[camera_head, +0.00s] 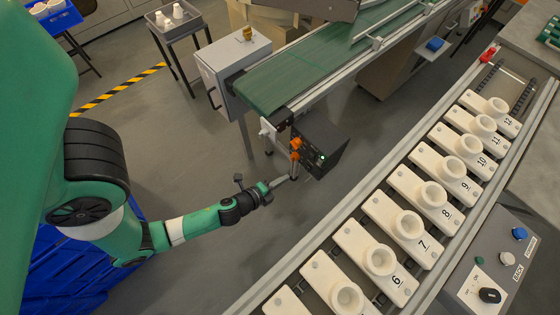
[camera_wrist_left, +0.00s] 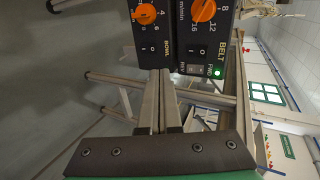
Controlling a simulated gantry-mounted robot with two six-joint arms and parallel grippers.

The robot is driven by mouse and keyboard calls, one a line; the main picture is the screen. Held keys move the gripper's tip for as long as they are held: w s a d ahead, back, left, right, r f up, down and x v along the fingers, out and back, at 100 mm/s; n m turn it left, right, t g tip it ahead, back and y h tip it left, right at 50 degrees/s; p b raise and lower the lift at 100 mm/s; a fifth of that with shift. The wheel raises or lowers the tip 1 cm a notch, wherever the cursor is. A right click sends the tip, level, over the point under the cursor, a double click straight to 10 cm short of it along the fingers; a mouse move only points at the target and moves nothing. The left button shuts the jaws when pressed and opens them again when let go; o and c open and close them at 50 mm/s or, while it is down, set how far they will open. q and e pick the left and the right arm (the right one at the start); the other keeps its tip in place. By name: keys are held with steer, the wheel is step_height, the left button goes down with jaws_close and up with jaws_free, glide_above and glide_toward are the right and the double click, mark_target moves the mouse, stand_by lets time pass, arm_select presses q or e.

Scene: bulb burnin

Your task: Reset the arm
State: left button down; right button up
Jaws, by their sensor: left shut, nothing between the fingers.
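My left arm comes in from the left, and its left gripper (camera_head: 288,180) is shut and empty over the floor, just below and left of a black control box (camera_head: 324,150). In the left wrist view the two grey fingers (camera_wrist_left: 160,100) lie together, pointing at the box. There the box shows a BOWL panel (camera_wrist_left: 152,45) and a BELT panel (camera_wrist_left: 210,42), each with an orange knob. A green light (camera_wrist_left: 217,72) glows beside FWD. I cannot tell whether the fingertips touch the box. My right gripper is in neither view.
A green conveyor belt (camera_head: 290,75) runs behind the box, beside a grey cabinet (camera_head: 225,70). At right, a rack of numbered white sockets (camera_head: 408,226) runs diagonally, with a RACK control panel (camera_head: 500,262) beside it. Blue crates (camera_head: 65,270) stand lower left. Open floor lies around the gripper.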

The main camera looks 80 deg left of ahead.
arm_select(q)
steer(key=shift+s+d+r, duration=0.25)
steer(key=shift+s+r, duration=0.1)
steer(key=shift+s, duration=0.1)
steer(key=shift+r, duration=0.1)
